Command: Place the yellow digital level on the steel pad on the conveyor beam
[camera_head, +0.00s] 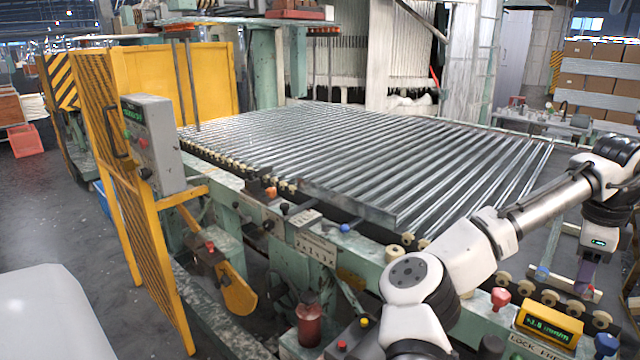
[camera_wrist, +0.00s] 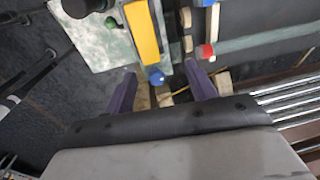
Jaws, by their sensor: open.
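The yellow digital level (camera_head: 549,322) rests on the green conveyor beam (camera_head: 478,328) at the lower right of the head view, its lit display facing the camera. In the wrist view the yellow level (camera_wrist: 142,32) lies beyond my fingertips, near the top. I cannot identify the steel pad with certainty; a small grey plate (camera_head: 302,218) sits farther left along the beam.
A red knob (camera_head: 501,298) and a blue knob (camera_head: 606,345) flank the level. Cream rollers (camera_head: 550,298) line the beam behind it. The steel roller bed (camera_head: 380,150) fills the middle. A yellow guard (camera_head: 125,190) and grey control box (camera_head: 155,145) stand left.

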